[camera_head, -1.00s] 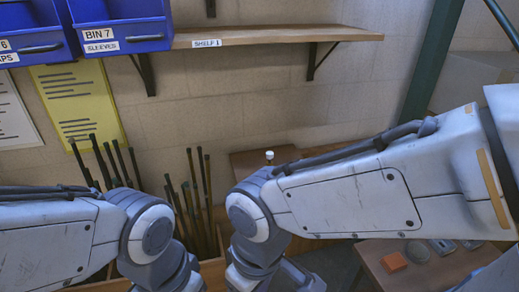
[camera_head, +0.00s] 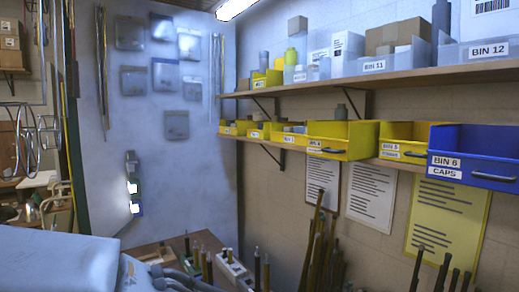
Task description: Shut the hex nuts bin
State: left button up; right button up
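A row of bins sits on the lower shelf at the right. The blue bin 6 (camera_head: 474,157), labelled CAPS, is at the right end and sticks out over the shelf edge. The yellow bin 5 (camera_head: 403,140) is left of it, set further back. The large yellow bin (camera_head: 343,139) left of bin 5 juts forward past its neighbours, and its label is too small to read surely. Smaller yellow bins (camera_head: 257,131) stand further left with unreadable labels. I cannot tell which bin is the hex nuts bin. Neither gripper is in view.
The upper shelf (camera_head: 400,77) holds more bins, bottles and boxes. Below the lower shelf, several dark rods (camera_head: 320,250) stand upright near the wall. A bench (camera_head: 180,245) with upright tools is at the bottom middle. Part of my arm fills the bottom left.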

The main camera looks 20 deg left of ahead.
aim_at(346, 141)
jog(key=z, duration=1.3)
jog(key=i, duration=0.8)
jog(key=u, duration=2.6)
